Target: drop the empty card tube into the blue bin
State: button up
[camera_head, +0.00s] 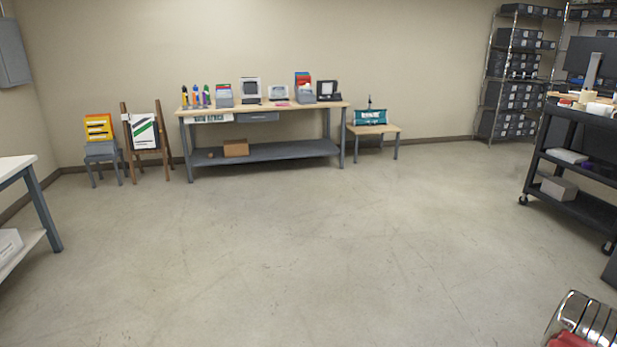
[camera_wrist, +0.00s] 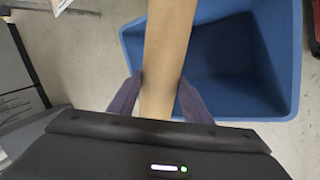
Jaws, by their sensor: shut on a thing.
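In the wrist view my gripper (camera_wrist: 158,98) is shut on the card tube (camera_wrist: 168,45), a plain brown length held between its two dark fingers. The tube runs up past the top edge of the picture, so its far end is out of view. The blue bin (camera_wrist: 290,60) is open-topped and lies beyond the fingers, behind the tube and to its right. The tube crosses in front of the bin's left part. The bin's inside looks empty where I can see it. Neither tube nor bin shows in the head view.
In the head view the middle floor (camera_head: 290,250) is clear. A workbench (camera_head: 262,151) with several items stands at the back wall. A black cart (camera_head: 570,160) stands at right, a white-topped table (camera_head: 15,165) at left. A grey cabinet (camera_wrist: 18,75) is at left in the wrist view.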

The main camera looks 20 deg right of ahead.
jog(key=shift+f, duration=0.15)
jog(key=shift+f, duration=2.85)
jog(key=o, duration=0.9)
jog(key=shift+c, duration=0.2)
jog(key=v, duration=1.3)
jog(key=shift+a+r, duration=0.2)
jog(key=shift+r, duration=0.1)
